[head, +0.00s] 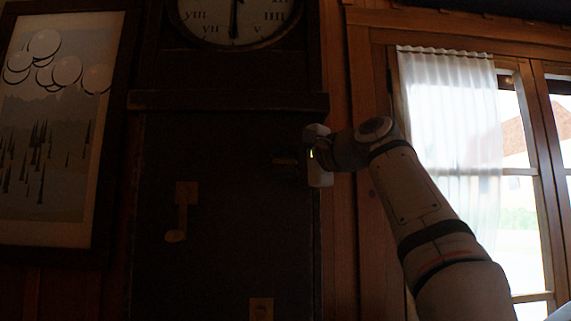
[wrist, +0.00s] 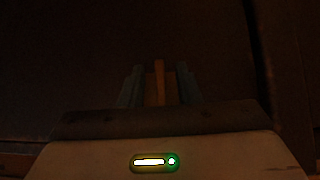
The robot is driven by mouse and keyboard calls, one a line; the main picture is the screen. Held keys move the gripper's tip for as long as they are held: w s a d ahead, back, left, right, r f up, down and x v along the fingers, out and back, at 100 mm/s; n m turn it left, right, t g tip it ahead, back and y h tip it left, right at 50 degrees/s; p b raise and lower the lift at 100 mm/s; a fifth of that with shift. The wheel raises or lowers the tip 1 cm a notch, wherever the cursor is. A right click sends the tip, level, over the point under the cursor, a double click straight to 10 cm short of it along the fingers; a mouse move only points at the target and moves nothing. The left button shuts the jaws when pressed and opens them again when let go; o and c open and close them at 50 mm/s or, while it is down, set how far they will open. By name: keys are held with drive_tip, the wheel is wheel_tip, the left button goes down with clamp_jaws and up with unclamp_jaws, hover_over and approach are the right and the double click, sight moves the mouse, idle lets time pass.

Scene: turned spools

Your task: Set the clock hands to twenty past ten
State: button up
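The clock dial (head: 214,30) is at the top of the head view, in a tall dark case, with its upper part cut off by the frame. A dark hand (head: 235,16) points down toward VI; no other hand can be made out. My gripper (head: 285,163) is in front of the right side of the case, well below the dial and apart from it, with its fingers toward the left. In the wrist view its bluish fingers (wrist: 160,86) have a brownish strip between them. It is too dark to tell whether that is a held thing or part of the gripper.
The case has a ledge (head: 230,102) under the dial, above my gripper. A brass handle (head: 181,210) and a small brass plate (head: 261,308) are on the case front. A framed picture (head: 55,125) hangs at left; a curtained window (head: 450,120) is at right.

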drive_tip(key=b+v, duration=0.2)
drive_tip(key=v, duration=0.6)
drive_tip(key=shift+w, duration=0.1)
